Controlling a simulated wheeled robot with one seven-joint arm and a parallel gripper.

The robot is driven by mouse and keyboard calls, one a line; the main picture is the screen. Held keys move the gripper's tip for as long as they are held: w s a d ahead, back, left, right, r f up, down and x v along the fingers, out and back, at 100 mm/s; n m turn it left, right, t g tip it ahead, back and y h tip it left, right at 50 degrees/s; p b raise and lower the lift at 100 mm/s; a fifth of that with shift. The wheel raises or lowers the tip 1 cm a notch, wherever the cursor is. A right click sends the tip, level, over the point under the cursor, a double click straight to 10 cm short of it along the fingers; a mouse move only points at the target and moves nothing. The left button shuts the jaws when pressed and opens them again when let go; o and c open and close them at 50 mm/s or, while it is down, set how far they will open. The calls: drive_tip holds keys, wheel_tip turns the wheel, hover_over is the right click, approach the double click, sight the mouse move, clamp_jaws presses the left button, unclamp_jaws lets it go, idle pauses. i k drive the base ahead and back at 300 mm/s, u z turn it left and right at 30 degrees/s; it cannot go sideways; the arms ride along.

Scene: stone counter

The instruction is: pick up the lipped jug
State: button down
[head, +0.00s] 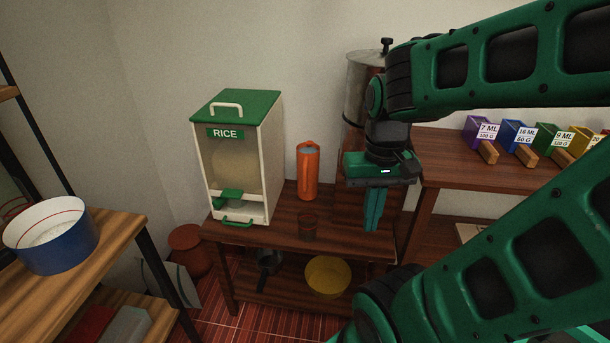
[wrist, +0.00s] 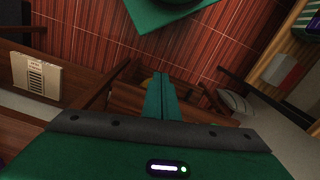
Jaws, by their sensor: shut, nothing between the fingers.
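In the wrist view my gripper (wrist: 160,78) also shows closed fingers; the jug is not seen there.
A rice dispenser (head: 238,160) stands left of the jug. A yellow bowl (head: 327,276) is on the lower shelf. A metal canister (head: 360,85) stands behind my arm. Labelled bins (head: 517,137) are at right.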

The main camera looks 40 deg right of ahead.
sight(308, 152)
drive_tip(key=u, duration=0.1)
drive_tip(key=i, duration=0.35)
drive_tip(key=z, duration=0.85)
